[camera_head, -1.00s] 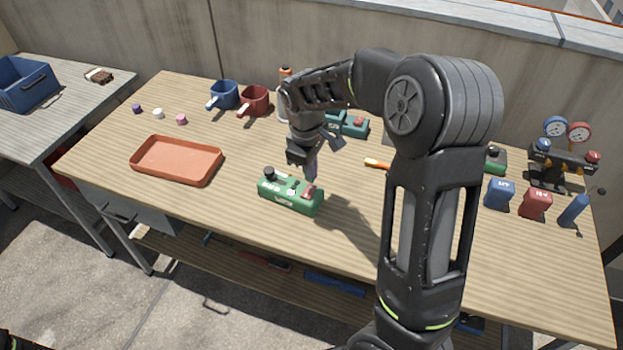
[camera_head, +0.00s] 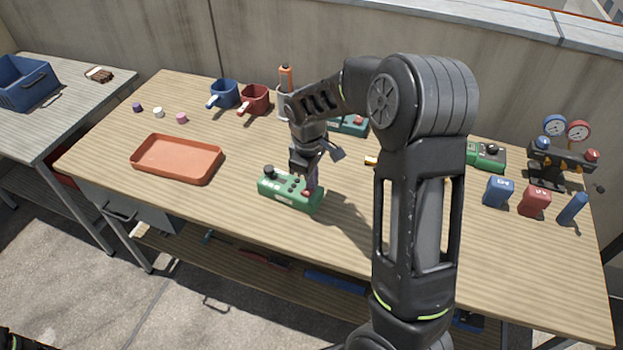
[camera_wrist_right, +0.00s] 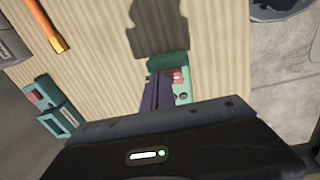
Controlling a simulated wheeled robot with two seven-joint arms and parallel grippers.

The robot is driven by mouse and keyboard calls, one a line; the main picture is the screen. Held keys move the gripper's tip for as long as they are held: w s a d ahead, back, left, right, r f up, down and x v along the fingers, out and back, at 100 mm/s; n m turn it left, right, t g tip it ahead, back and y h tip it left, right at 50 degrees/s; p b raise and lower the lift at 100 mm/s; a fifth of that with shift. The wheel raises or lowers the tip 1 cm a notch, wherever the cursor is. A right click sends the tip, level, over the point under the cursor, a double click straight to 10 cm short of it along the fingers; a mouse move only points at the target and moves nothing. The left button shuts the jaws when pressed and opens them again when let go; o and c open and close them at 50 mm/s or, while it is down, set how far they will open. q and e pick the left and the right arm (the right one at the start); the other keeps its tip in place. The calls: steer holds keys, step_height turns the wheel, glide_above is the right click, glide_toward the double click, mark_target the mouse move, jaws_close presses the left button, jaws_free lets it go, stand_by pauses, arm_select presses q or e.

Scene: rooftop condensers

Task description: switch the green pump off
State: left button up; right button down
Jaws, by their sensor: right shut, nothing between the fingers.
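The green pump (camera_head: 278,196), a green box with a black knob at its left end and a red switch at its right end, sits on the wooden bench. My right gripper (camera_head: 311,188) points down at the pump's right end, by the red switch, shut and empty. The fingers partly hide that end. In the right wrist view the shut fingers (camera_wrist_right: 155,92) are beside the red switch (camera_wrist_right: 177,77) on the pump (camera_wrist_right: 182,92). I cannot tell whether they touch it or which way the switch is set. My left gripper is not in view.
Behind my right gripper is a teal box (camera_head: 353,125) with a red part. An orange tray (camera_head: 177,160) lies to the left. Blue and red mugs (camera_head: 254,100) stand at the back. Another green device (camera_head: 487,155), gauges and small blocks (camera_head: 498,192) are at the right.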

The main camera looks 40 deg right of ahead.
mark_target(309, 192)
steer(key=shift+s+a+f, duration=0.15)
steer(key=shift+s+f, duration=0.1)
steer(key=shift+s+a, duration=0.35)
steer(key=shift+a, duration=0.3)
steer(key=shift+r, duration=0.1)
steer(key=shift+w+r+p, duration=0.1)
steer(key=shift+r+p, duration=0.25)
steer(key=shift+p, duration=0.1)
step_height(309, 192, up, 4)
steer(key=p, duration=0.3)
steer(key=shift+r, duration=0.2)
steer(key=shift+r+b, duration=0.5)
steer(key=shift+b, duration=0.05)
step_height(309, 192, up, 8)
steer(key=shift+a+b, duration=0.35)
steer(key=shift+r, duration=0.1)
